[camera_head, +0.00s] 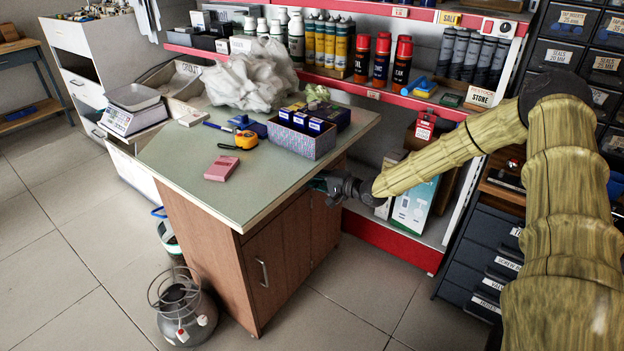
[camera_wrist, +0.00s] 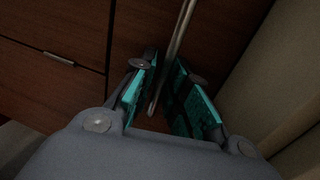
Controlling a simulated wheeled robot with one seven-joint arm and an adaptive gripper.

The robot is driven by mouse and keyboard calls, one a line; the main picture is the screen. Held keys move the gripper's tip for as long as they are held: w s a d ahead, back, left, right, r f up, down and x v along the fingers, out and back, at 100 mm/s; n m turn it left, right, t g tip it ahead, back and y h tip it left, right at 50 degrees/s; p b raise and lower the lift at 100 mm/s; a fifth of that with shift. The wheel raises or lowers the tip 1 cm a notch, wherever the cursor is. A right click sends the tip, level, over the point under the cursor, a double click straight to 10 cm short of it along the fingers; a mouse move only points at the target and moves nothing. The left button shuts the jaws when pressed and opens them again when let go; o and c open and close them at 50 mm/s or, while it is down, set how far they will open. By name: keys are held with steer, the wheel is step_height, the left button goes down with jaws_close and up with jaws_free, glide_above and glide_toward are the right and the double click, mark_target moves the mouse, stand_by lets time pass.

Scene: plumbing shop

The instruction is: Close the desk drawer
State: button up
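The wooden desk (camera_head: 240,250) with a green top stands in the middle of the head view. Its brown front shows a door with an upright handle (camera_head: 263,272); I cannot make out an open drawer there. My gripper (camera_head: 322,184) is low beside the desk's right part, partly hidden by the top's edge. In the wrist view, dark wood fronts with seams and a small metal handle (camera_wrist: 58,56) show at left. My gripper's teal-padded fingers (camera_wrist: 168,72) are apart. A slim pale bar (camera_wrist: 176,40) runs between them; I cannot tell whether they touch it.
The desktop holds a pink box (camera_head: 221,168), a tape measure (camera_head: 246,140), a patterned bin (camera_head: 300,140) and crumpled plastic (camera_head: 250,80). Red-edged shelves (camera_head: 410,100) stand behind. A grey gas bottle (camera_head: 184,310) stands at the desk's left front. Floor is clear in front.

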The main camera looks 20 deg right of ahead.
steer(key=shift+r, duration=0.1)
steer(key=v, duration=1.2)
steer(key=shift+d, duration=0.1)
stand_by(0.4)
